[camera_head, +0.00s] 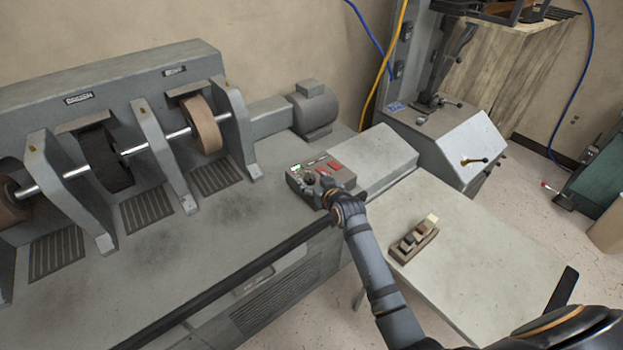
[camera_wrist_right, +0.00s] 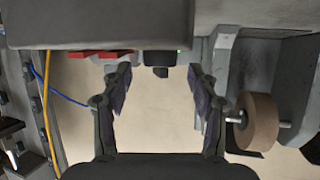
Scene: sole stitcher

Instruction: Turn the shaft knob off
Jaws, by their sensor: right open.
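A grey control box (camera_head: 343,176) sits on the machine bench, with a lit green indicator (camera_head: 296,168) and red controls (camera_head: 335,166). My right gripper (camera_head: 318,185) is at the front of this box and covers part of its face. In the right wrist view, the right gripper (camera_wrist_right: 160,74) has its two fingers spread apart with nothing held. A dark knob (camera_wrist_right: 159,58) shows between and just beyond the fingertips, apart from both. Its pointer position is too small to tell. In the head view I cannot separate the knob from the fingers. My left gripper is not in view.
Finishing wheels on a shaft (camera_head: 178,133) stand at left, with upright grey guards between them. A motor (camera_head: 315,108) is behind the box. A dark rail (camera_head: 235,280) runs along the bench front.

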